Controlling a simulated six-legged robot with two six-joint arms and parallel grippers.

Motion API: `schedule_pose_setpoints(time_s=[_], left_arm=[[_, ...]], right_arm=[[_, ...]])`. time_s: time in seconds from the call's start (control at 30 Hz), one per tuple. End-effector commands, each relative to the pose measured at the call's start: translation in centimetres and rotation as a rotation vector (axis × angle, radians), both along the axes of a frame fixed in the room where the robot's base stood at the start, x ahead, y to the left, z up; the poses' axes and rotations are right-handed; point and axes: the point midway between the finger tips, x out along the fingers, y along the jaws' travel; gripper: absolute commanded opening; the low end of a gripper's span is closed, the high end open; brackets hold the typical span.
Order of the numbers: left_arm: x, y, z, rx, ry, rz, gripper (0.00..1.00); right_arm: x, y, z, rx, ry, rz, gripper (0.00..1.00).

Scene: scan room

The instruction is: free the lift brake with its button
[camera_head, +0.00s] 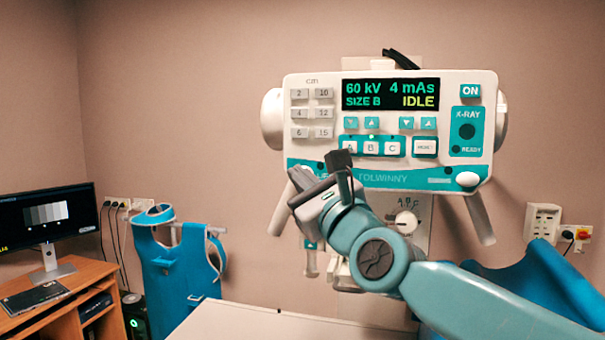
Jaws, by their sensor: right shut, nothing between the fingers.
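The white and teal X-ray unit (390,180) hangs on the wall side, its display reading 60 kV, 4 mAs, SIZE B and IDLE. A white round button (467,179) sits at the lower right corner of its teal front strip. Another white part (292,188) shows at the lower left corner, partly hidden by my gripper, as is the lettering there. My right gripper (324,172) is shut and empty, in front of the strip's left part. I cannot tell whether it touches the panel. No button is readably labelled as the lift brake. My left gripper is out of view.
Handles (480,219) slope down below the unit. A selector knob (405,222) sits beneath it. A pale table top (240,322) lies below. A blue apron (178,265) stands left, near a desk (60,300) with a monitor (46,222). Wall sockets (543,220) are at right.

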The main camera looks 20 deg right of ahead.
Motion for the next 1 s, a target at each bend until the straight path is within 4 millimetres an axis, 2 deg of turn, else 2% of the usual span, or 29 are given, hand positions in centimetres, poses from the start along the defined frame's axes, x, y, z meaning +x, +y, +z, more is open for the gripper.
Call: schedule_pose_setpoints(time_s=[0.67,1.0], left_arm=[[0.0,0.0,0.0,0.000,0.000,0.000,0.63],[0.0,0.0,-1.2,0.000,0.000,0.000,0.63]], right_arm=[[0.0,0.0,0.0,0.000,0.000,0.000,0.00],[0.7,-0.5,-0.2,0.000,0.000,0.000,0.00]])
